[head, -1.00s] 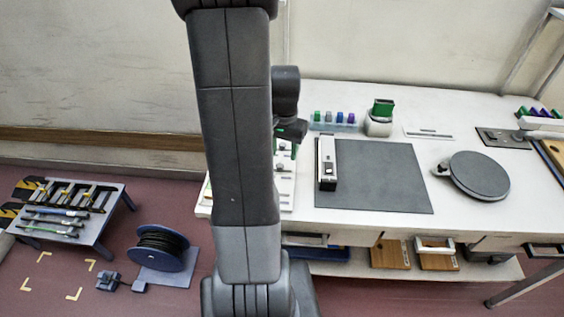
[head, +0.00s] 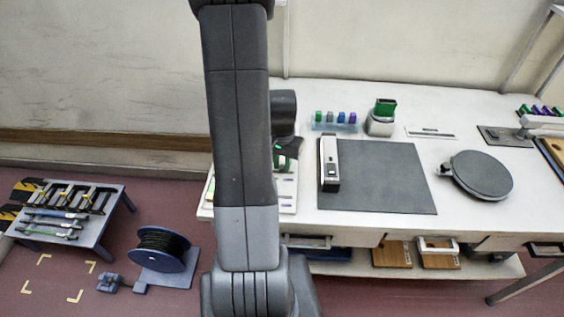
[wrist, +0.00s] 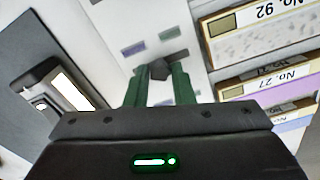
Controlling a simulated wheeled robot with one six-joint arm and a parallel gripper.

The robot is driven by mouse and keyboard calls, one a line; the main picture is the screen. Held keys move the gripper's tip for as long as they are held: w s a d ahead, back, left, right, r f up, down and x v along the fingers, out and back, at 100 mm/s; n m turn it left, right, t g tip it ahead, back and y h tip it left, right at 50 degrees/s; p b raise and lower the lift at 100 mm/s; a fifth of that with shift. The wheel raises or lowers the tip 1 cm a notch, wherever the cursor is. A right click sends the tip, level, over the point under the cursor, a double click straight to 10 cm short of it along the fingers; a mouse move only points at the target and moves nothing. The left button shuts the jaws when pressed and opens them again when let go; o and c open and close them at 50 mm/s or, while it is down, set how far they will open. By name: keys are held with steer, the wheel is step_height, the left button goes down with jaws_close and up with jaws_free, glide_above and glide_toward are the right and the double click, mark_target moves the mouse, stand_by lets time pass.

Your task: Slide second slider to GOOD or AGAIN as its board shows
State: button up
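A white slider panel (head: 287,201) lies at the left end of the bench, largely hidden behind my arm in the head view. In the wrist view, the panel (wrist: 203,75) carries purple and green marks and a dark slider knob (wrist: 160,69). My gripper (wrist: 160,80) has two green fingers spread on either side of this knob; whether they touch it I cannot tell. In the head view, my gripper (head: 283,157) is low over the panel. Boards labelled No. 92 (wrist: 262,35) and No. 27 (wrist: 270,88) stand in a row right of the panel.
A white-and-black device (head: 329,165) stands on the dark mat (head: 390,180), right of the panel. A rack of coloured blocks (head: 335,124) and a holder with a green top (head: 381,121) stand behind. A round dark turntable (head: 480,175) is farther right.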

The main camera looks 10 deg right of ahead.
jaws_close()
steer(key=shift+s+d+b, duration=0.2)
steer(key=shift+d, duration=0.45)
steer(key=shift+s+d+b, duration=0.15)
steer(key=shift+d+b, duration=0.05)
steer(key=shift+d, duration=0.4)
steer(key=shift+a, duration=0.1)
steer(key=o, duration=0.5)
jaws_free()
steer(key=shift+d, duration=0.2)
steer(key=shift+o, duration=0.2)
step_height(320, 180, up, 14)
steer(key=shift+b, duration=0.35)
